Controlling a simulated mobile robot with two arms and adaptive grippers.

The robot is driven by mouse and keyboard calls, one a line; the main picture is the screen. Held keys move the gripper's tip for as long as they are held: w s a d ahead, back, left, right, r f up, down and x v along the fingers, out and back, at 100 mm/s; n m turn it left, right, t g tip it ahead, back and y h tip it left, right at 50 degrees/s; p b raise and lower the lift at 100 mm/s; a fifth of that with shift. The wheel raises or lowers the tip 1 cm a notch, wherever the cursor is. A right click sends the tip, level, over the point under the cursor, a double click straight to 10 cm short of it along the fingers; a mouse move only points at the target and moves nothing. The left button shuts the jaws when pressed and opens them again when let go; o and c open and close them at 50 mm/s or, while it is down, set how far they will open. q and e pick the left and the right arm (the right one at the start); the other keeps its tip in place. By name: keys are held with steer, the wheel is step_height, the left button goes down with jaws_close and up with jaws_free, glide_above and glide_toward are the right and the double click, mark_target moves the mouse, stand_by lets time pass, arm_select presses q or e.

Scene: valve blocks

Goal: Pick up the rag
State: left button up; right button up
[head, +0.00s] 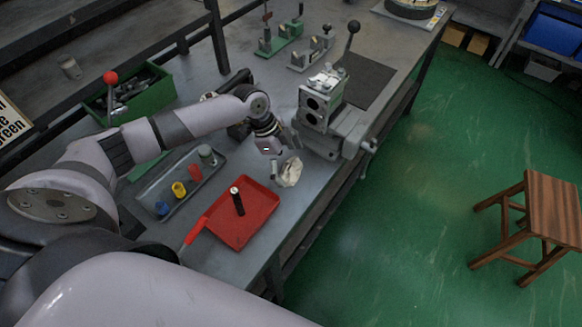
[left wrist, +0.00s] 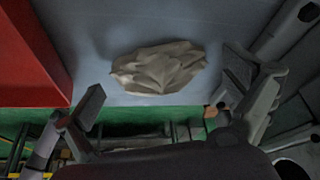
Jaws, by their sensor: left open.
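The rag (head: 290,172) is a crumpled off-white cloth lying on the grey workbench (head: 262,158), near its front edge. In the left wrist view the rag (left wrist: 158,66) lies ahead of and between the spread fingers. My left gripper (head: 279,146) is open and empty, close to the rag on its far side in the head view. Its two fingers also show in the left wrist view (left wrist: 165,90), with a clear gap between them. I cannot tell whether a finger touches the rag. My right gripper is not in view.
A red tray (head: 258,220) with a black cylinder (head: 237,202) sits near the rag. A grey tray (head: 181,183) holds small coloured parts. A grey valve block and vise (head: 330,118) stand just right of the gripper. A wooden stool (head: 552,210) stands on the green floor.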

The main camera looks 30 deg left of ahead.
mark_target(289, 163)
arm_select(q)
steer(key=shift+c, duration=0.6)
steer(key=c, duration=0.8)
steer(key=shift+c, duration=0.6)
steer(key=shift+r, duration=0.55)
step_height(289, 163, up, 7)
steer(key=shift+f+b, duration=0.2)
steer(key=shift+b, duration=0.25)
steer(key=c, duration=1.2)
step_height(289, 163, up, 11)
steer(key=shift+r+b, duration=0.2)
steer(key=shift+b, duration=0.25)
jaws_close()
steer(key=shift+r, duration=0.5)
